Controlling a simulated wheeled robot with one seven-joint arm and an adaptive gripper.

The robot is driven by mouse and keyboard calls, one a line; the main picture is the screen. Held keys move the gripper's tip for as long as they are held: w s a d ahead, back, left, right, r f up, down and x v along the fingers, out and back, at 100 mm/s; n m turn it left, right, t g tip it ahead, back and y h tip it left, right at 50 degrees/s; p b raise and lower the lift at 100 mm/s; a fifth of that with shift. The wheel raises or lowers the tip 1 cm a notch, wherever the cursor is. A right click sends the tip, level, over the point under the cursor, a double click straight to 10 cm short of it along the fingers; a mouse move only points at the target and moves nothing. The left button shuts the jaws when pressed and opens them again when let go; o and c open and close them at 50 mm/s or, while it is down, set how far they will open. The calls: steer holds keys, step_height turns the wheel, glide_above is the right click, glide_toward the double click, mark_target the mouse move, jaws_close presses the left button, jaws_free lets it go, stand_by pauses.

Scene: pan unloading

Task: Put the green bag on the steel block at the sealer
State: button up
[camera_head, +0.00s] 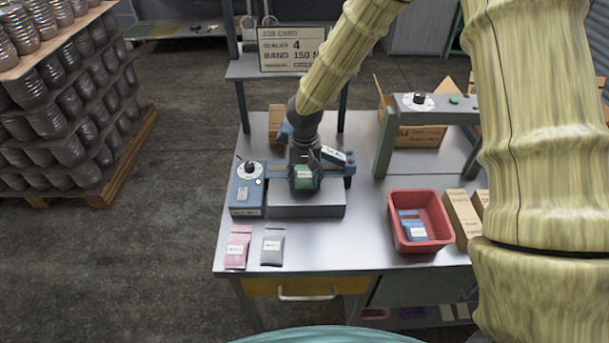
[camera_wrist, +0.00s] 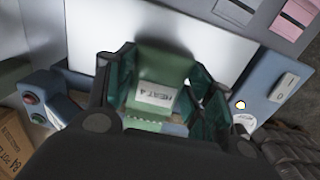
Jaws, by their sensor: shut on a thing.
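The green bag (camera_head: 308,177) has a white label and is in my gripper (camera_head: 305,168), at the blue sealer (camera_head: 246,196). My gripper is shut on it; in the wrist view the bag (camera_wrist: 160,68) shows between the two dark fingers (camera_wrist: 155,100). The steel block (camera_head: 307,205) lies in front of the sealer's bar. The bag is over the block's back part, and the block shows as a bright plate (camera_wrist: 215,58) in the wrist view. I cannot tell whether the bag touches the block.
A pink bag (camera_head: 237,248) and a grey bag (camera_head: 272,246) lie at the table's front left. A red bin (camera_head: 445,232) with blue packets stands right of the block. A grey frame (camera_head: 383,150) with a dial stands behind the bin. A job card (camera_head: 291,50) hangs above.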

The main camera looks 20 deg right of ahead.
steer(key=shift+f+b, duration=0.3)
steer(key=shift+f, duration=0.25)
steer(key=o, duration=1.1)
steer(key=shift+o, duration=0.2)
steer(key=shift+r, duration=0.1)
steer(key=shift+r, duration=0.1)
steer(key=shift+r+p, duration=0.3)
step_height(320, 180, up, 12)
steer(key=b, duration=0.3)
